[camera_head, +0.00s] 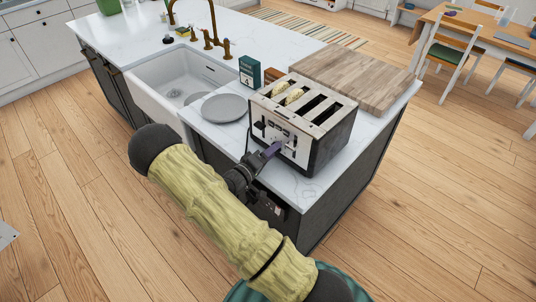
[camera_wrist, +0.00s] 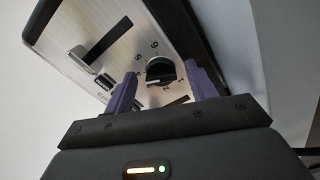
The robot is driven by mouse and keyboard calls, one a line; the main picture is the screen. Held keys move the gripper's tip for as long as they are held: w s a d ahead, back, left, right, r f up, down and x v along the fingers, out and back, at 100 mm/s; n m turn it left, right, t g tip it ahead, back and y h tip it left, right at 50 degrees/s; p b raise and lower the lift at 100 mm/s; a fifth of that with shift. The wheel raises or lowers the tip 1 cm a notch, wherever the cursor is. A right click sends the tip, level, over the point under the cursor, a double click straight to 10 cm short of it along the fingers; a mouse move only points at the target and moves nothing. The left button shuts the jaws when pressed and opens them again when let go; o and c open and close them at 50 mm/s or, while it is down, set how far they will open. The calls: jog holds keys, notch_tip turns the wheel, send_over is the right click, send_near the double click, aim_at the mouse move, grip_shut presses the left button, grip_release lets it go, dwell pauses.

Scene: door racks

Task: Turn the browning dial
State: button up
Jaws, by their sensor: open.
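The toaster (camera_head: 305,125) is a four-slot silver and black one near the island's front corner, with bread in two of its slots. Its front panel (camera_wrist: 80,30) fills the upper left of the wrist view. The browning dial (camera_wrist: 161,71) is a round black knob with numbers around it. My gripper (camera_wrist: 163,88) is open, with one purple finger on each side of the dial. I cannot tell whether the fingers touch it. In the head view my gripper (camera_head: 270,151) is at the toaster's front and hides the dial.
A grey plate (camera_head: 224,108) lies left of the toaster, near the white sink (camera_head: 180,85). A wooden board (camera_head: 355,75) and a small green box (camera_head: 249,71) are behind it. The counter right of the toaster is bare.

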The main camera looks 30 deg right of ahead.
jog(key=b+v, duration=0.3)
jog(key=v, duration=1.4)
jog(key=shift+a+b, duration=0.2)
jog(key=shift+b, duration=0.15)
jog(key=w+a+r+t+y, duration=0.2)
jog(key=w+y, duration=0.4)
jog(key=y, duration=0.7)
jog(key=s+d+r+g+y, duration=0.1)
jog(key=s+r+g+y, duration=0.1)
jog(key=s, duration=0.7)
jog(key=s+d+r+g+y, duration=0.2)
jog(key=s+r+g, duration=0.1)
jog(key=s, duration=0.6)
jog(key=shift+s+r+n+g, duration=0.2)
jog(key=shift+r+n+g, duration=0.1)
jog(key=shift+d, duration=0.1)
